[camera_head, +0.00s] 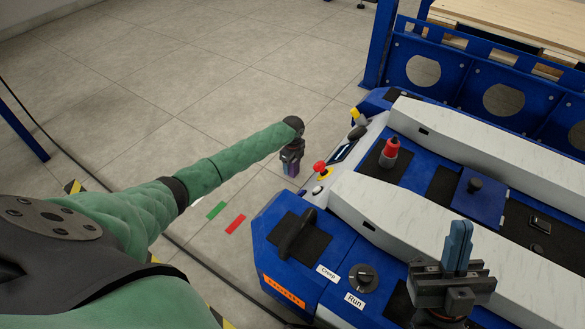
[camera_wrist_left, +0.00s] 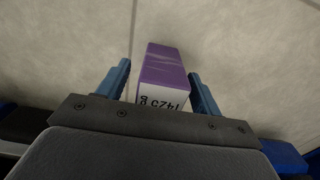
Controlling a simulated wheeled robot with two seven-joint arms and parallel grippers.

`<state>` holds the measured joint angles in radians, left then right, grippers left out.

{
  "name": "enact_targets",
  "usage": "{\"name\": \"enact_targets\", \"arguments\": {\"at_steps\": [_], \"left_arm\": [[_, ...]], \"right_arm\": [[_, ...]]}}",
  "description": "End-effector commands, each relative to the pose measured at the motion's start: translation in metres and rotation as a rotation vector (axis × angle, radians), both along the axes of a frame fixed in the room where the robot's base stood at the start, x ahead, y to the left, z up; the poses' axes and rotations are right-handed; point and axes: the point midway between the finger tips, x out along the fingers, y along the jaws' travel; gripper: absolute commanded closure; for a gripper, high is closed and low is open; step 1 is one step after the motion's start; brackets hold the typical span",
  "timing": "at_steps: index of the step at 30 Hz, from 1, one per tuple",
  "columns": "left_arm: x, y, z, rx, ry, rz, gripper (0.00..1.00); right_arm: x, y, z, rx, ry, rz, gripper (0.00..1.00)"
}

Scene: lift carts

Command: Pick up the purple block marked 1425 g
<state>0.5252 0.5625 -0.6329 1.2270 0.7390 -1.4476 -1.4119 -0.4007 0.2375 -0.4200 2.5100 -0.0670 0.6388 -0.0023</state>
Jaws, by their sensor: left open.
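The purple block (camera_wrist_left: 163,70) has a white end face marked 1425 g, upside down in the left wrist view. My left gripper (camera_wrist_left: 159,70) is open, with one blue finger on each side of the block. A gap shows on the left side and a narrower one on the right; I cannot tell whether either finger touches. In the head view my left gripper (camera_head: 291,168) points down beyond the cart's left end, and the block there is mostly hidden. My right gripper (camera_head: 457,246) is at the lower right over the cart, its blue fingers together, with nothing visible between them.
A blue and grey lift cart (camera_head: 442,140) fills the right, with a red-topped knob (camera_head: 390,152), a red button (camera_head: 319,166) and a rotary switch (camera_head: 362,277). Green (camera_head: 216,210) and red (camera_head: 235,224) marks lie on the floor.

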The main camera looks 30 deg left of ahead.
Motion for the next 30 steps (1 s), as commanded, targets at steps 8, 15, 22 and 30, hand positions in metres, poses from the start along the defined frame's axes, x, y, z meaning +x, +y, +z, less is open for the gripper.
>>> {"name": "enact_targets", "arguments": {"at_steps": [8,15,22,30], "left_arm": [[0.0000,0.0000,0.0003,0.000,0.000,0.000,0.64],[-0.0001,0.0000,0.0002,0.000,0.000,0.000,1.00],[0.0014,0.0001,0.0028,0.000,-0.003,0.000,1.00],[0.0015,0.0004,0.0097,0.000,-0.003,0.000,1.00]], "right_arm": [[-0.0002,-0.0001,0.0004,0.001,-0.001,0.000,1.00],[-0.0001,-0.0001,0.0009,0.004,-0.002,-0.001,1.00],[-0.0001,0.0000,0.0013,0.003,-0.001,-0.001,1.00],[-0.0021,0.0001,0.0059,0.003,-0.010,-0.002,1.00]]}}
